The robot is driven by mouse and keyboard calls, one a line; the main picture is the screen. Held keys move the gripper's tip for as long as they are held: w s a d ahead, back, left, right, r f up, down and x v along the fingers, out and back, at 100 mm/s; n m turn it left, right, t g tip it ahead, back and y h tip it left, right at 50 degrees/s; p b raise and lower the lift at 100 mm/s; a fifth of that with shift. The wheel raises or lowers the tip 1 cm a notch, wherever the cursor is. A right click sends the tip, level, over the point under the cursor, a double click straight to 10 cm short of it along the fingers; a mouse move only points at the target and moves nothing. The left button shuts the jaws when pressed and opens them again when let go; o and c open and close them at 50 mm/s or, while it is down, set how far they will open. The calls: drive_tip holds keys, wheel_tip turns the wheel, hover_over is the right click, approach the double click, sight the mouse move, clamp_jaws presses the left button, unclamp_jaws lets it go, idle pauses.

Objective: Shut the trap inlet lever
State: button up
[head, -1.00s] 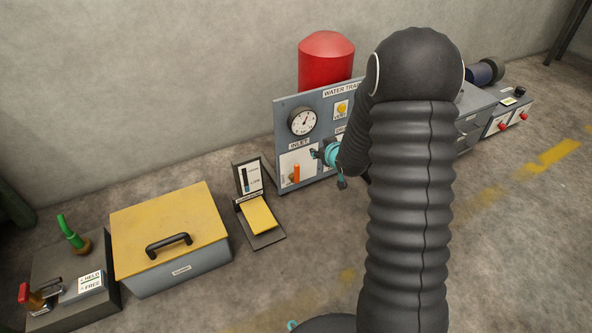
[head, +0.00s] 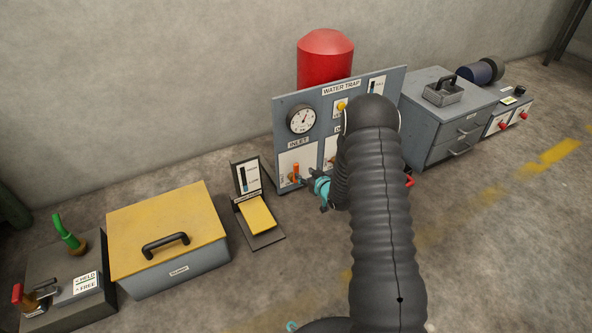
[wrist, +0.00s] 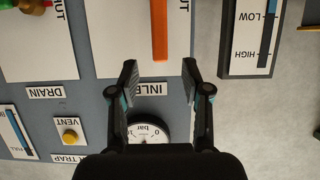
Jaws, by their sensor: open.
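The inlet lever (head: 296,168) is an orange handle on the white plate under the INLET label of the grey water trap panel (head: 284,128). It stands upright above a brass fitting. The upside-down wrist view shows the orange lever (wrist: 160,30) at the top centre, its end near the INLET label. My gripper (head: 306,177) is just right of the lever in the head view. In the wrist view my gripper (wrist: 160,76) is open and empty, its fingertips spread to either side of the lever's line, over the label. The lever's base is outside the wrist view.
A gauge (head: 302,120) and a yellow vent button (wrist: 70,137) are on the panel. A stand with a yellow pedal (head: 258,215) is left of it. A yellow-lidded box (head: 170,222) is further left; a grey cabinet (head: 440,125) stands right. The floor in front is open.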

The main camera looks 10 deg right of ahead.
sight(297, 169)
drive_tip(key=x, duration=0.8)
drive_tip(key=shift+w+f+b, duration=0.1)
drive_tip(key=shift+f+b, duration=0.05)
drive_tip(key=shift+b, duration=0.2)
drive_tip(key=shift+c, duration=0.3)
clamp_jaws()
